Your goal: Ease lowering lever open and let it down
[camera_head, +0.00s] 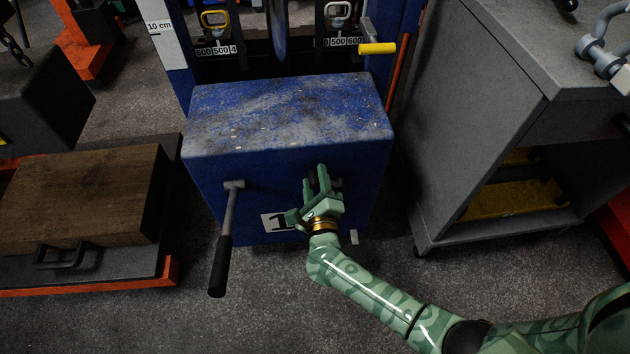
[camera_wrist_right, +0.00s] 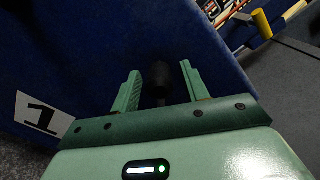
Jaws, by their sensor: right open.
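The blue jack body (camera_head: 290,115) has a worn, scuffed top. My right gripper (camera_head: 317,178) is at its front face, right of centre, with its fingers pointing at the body. In the right wrist view the gripper (camera_wrist_right: 160,70) is open, and a dark, rounded lever end (camera_wrist_right: 158,82) shows between its two fingers. I cannot tell whether either finger touches it. In the head view the gripper mostly hides this part. A long lever with a black grip (camera_head: 220,262) hangs down on the left of the same face. My left gripper is not in view.
A yellow-handled lever (camera_head: 377,48) sticks out behind the body at right. A grey cabinet (camera_head: 480,130) stands close on the right. A wooden block (camera_head: 85,195) lies on a dark, orange-edged platform at left. Grey floor in front is clear.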

